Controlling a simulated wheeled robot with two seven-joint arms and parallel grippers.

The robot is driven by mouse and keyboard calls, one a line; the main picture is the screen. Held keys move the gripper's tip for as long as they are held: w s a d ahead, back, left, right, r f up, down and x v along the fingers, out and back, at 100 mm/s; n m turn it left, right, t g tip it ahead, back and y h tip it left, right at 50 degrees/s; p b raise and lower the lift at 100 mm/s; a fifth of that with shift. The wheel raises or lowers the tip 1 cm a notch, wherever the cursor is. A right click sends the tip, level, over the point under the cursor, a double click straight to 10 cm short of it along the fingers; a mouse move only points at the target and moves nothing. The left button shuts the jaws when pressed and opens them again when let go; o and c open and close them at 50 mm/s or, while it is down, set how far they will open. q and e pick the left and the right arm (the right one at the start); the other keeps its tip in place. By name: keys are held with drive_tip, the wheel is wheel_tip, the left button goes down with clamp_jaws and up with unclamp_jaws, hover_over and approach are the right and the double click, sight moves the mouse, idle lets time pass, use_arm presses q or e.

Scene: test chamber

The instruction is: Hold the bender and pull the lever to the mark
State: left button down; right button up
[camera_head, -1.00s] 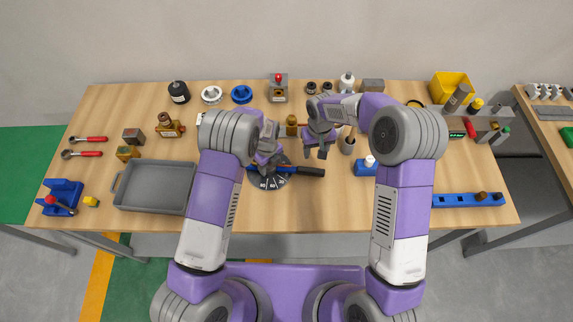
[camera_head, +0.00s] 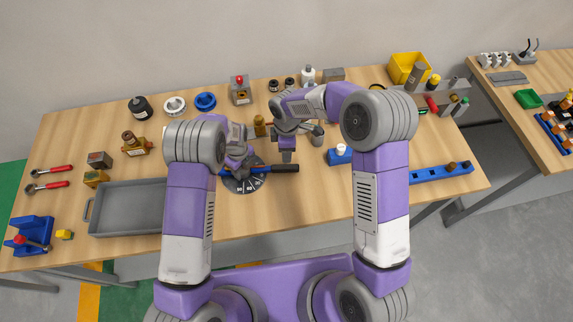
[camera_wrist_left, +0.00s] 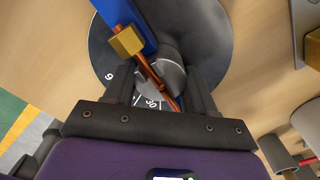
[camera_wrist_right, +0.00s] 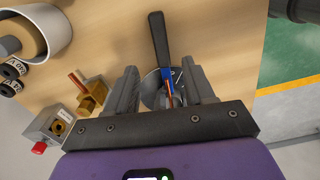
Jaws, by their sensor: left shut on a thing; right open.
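The bender (camera_head: 240,185) is a dark round disc with white angle numbers, standing on the table. Its blue lever ends in a black handle (camera_head: 286,169) pointing right. In the left wrist view, a copper rod (camera_wrist_left: 146,68) with a brass block (camera_wrist_left: 127,41) crosses the bender's grey middle. My left gripper (camera_head: 236,166) is shut on the bender's middle; its fingers hide part of the disc. My right gripper (camera_head: 287,158) is open and just above the black handle. In the right wrist view, the handle (camera_wrist_right: 159,38) lies ahead between its spread fingers, and contact cannot be told.
A grey tray (camera_head: 92,222) lies left of the bender. A blue rail (camera_head: 430,175) lies to the right. Fittings, a red-button box (camera_head: 241,95) and a yellow bin (camera_head: 408,67) line the back.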

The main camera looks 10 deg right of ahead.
sight(287, 167)
wheel_tip(287, 167, down, 11)
drive_tip(key=shift+r, duration=0.1)
drive_tip(key=shift+c, duration=0.3)
clamp_jaws()
